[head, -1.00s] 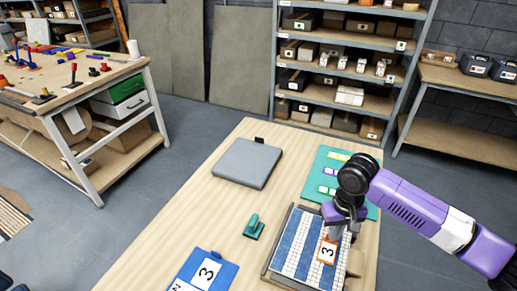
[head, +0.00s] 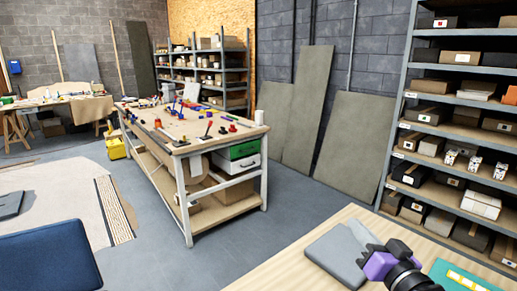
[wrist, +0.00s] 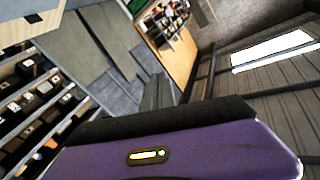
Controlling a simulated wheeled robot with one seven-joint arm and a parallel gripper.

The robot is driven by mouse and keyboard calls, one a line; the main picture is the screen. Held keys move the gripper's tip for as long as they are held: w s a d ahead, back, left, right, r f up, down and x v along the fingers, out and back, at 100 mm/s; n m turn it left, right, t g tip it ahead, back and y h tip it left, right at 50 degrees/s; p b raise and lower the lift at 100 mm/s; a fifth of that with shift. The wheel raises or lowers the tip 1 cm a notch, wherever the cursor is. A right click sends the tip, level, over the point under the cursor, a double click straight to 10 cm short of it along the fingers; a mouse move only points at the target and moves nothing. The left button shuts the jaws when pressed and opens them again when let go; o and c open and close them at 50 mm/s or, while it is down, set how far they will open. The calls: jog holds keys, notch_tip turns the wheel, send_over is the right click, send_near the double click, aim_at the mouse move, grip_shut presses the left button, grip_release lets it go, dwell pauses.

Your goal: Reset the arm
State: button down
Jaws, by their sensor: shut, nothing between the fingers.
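My gripper (head: 360,231) shows at the lower right of the head view, with its purple body and black wrist below it. It is raised in front of the grey slab (head: 328,256) on the pale wooden table (head: 285,272). Most of my arm is out of the head view.
A teal board (head: 450,272) lies on the table right of my wrist. A shelving rack (head: 395,135) with boxes stands behind. A workbench (head: 185,135) with tools stands left, across open grey floor. A blue padded surface (head: 45,262) fills the lower left corner.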

jog(key=s+a+f+g+h+b, duration=0.1)
jog(key=s+f, duration=0.6)
jog(key=s, duration=0.8)
jog(key=s+a+f+n+g+h+b, duration=0.1)
jog(key=s+f, duration=0.6)
jog(key=s, duration=0.8)
jog(key=s+a+f+n+h+b, duration=0.1)
jog(key=s+f+b, duration=0.2)
jog(key=s+f, duration=0.4)
jog(key=s, duration=0.8)
jog(key=shift+s+g+b, duration=0.25)
jog(key=shift+g+b, duration=0.1)
jog(key=shift+g, duration=0.05)
jog(key=shift+a, duration=0.1)
